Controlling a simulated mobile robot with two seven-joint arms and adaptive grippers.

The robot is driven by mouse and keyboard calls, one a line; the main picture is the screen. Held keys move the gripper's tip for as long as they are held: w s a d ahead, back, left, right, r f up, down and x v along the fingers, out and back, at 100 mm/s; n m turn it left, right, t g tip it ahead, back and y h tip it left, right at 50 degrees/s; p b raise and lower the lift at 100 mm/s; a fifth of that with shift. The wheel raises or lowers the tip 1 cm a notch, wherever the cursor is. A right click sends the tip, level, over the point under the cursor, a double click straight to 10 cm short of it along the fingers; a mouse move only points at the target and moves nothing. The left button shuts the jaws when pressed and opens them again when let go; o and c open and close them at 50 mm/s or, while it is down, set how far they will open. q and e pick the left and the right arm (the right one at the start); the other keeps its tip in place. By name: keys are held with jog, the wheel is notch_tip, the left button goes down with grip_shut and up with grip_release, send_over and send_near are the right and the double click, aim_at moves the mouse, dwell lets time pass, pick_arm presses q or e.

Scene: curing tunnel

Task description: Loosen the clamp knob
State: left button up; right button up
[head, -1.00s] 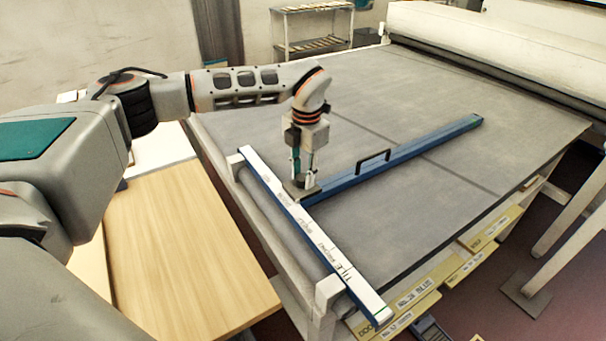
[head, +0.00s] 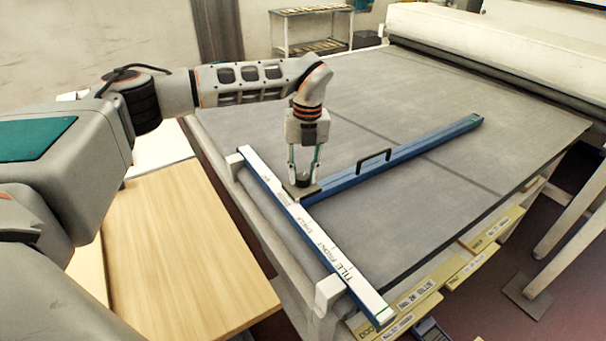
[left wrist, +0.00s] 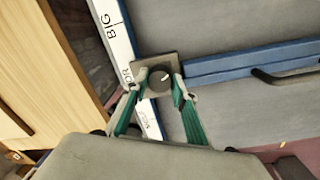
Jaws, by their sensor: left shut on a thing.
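The clamp knob (head: 304,181) is a dark round knob on a grey plate, where the blue bar (head: 400,159) meets the white-topped rail (head: 300,226). In the left wrist view the knob (left wrist: 159,80) shows a short white mark on its top, pointing toward the upper right. My left gripper (head: 304,177) points straight down over it from above. Its two green-backed fingers (left wrist: 157,91) are shut on the knob, one on either side. My right gripper is in no frame.
The grey table bed (head: 420,110) is clear around the bar. A black handle (head: 374,161) stands up from the bar. A wooden board (head: 180,250) lies at the left. Yellow labelled strips (head: 415,300) line the front edge. A white roller housing (head: 490,45) is at the back right.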

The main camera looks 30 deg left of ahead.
aim_at(304, 174)
pick_arm(q)
jog(key=n+b, duration=0.1)
jog(key=n, duration=0.4)
jog(key=shift+n, duration=0.3)
jog(key=shift+n+h, duration=0.3)
jog(key=shift+n, duration=1.9)
jog(key=o, duration=1.1)
jog(key=shift+r, duration=0.15)
notch_tip(304, 174, up, 12)
jog(key=shift+w, duration=0.35)
